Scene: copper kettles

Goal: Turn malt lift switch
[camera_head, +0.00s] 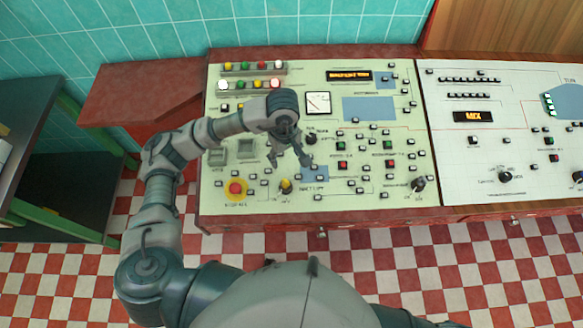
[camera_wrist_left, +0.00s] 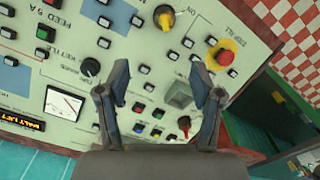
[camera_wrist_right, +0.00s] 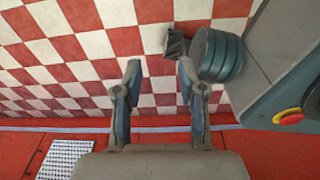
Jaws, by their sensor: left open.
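A yellow-and-black rotary switch (camera_head: 286,186) sits at the lower left of the cream control panel (camera_head: 240,207), just left of a small label that seems to read malt lift. It also shows at the top of the left wrist view (camera_wrist_left: 164,18), with ON printed beside it. My left gripper (camera_head: 292,161) is open and empty above the panel, on the far side of the switch and apart from it. In the left wrist view its fingers (camera_wrist_left: 162,80) frame bare panel and small buttons. My right gripper (camera_wrist_right: 158,66) is open and empty over the checkered floor.
A red emergency button (camera_head: 235,188) on a yellow ring is left of the switch. Several small buttons and a black-and-grey knob (camera_head: 418,184) share the panel. A white panel (camera_head: 465,190) adjoins at right. A dark green-framed table (camera_head: 40,150) stands at left.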

